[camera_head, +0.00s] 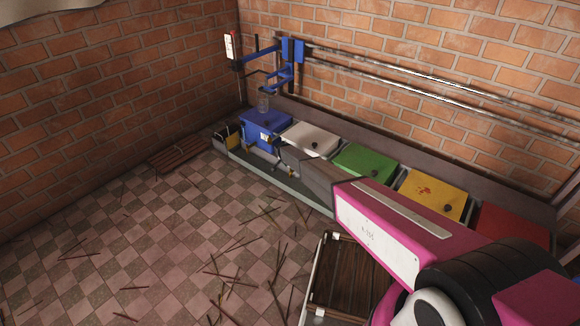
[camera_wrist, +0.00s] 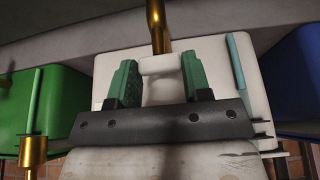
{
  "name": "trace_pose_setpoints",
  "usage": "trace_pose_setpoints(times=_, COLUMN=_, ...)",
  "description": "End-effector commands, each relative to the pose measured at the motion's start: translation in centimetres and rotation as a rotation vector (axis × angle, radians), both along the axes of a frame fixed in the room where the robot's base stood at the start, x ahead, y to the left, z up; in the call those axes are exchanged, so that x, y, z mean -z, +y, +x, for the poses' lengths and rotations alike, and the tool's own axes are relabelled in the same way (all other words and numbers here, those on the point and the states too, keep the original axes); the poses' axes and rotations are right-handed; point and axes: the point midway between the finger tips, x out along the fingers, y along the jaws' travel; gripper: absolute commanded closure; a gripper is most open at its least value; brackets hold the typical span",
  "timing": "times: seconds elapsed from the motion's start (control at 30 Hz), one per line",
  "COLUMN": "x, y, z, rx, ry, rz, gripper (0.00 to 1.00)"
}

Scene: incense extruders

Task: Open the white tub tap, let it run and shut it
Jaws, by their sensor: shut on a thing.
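The white tub (camera_head: 308,137) stands in the row between the blue and green tubs; my arm covers part of its front. It fills the middle of the wrist view (camera_wrist: 215,62). Its tap shows there as a brass pipe (camera_wrist: 158,27) with a white handle (camera_wrist: 160,65) below it in the picture. My gripper (camera_wrist: 160,82) has its green fingers on both sides of this handle, shut on it. My arm hides the tap in the head view. I cannot see the spout's outlet or any flow.
The blue tub (camera_head: 266,131) is left of the white one; the green (camera_head: 365,162), yellow (camera_head: 430,193) and red (camera_head: 510,228) tubs are to the right. Another brass tap (camera_wrist: 33,150) shows by the green tub. A wooden tray (camera_head: 350,275) and scattered sticks lie on the tiled floor.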

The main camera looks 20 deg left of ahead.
Motion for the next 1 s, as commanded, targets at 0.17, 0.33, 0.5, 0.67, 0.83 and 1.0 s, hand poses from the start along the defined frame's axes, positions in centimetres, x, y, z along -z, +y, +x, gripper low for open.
trace_pose_setpoints(times=0.17, x=-0.01, y=0.02, z=-0.07, rx=0.011, ry=0.002, rz=0.001, gripper=0.79)
trace_pose_setpoints(times=0.33, x=-0.01, y=0.02, z=-0.08, rx=0.012, ry=0.002, rz=0.001, gripper=0.79)
trace_pose_setpoints(times=0.5, x=-0.01, y=0.02, z=-0.07, rx=0.011, ry=0.002, rz=0.001, gripper=0.33)
trace_pose_setpoints(times=0.67, x=0.0, y=0.02, z=-0.04, rx=0.01, ry=0.001, rz=0.001, gripper=0.3)
trace_pose_setpoints(times=0.83, x=-0.09, y=0.02, z=-0.06, rx=0.009, ry=0.001, rz=0.001, gripper=0.3)
trace_pose_setpoints(times=1.0, x=-1.0, y=0.14, z=-0.43, rx=0.009, ry=0.001, rz=0.001, gripper=0.3)
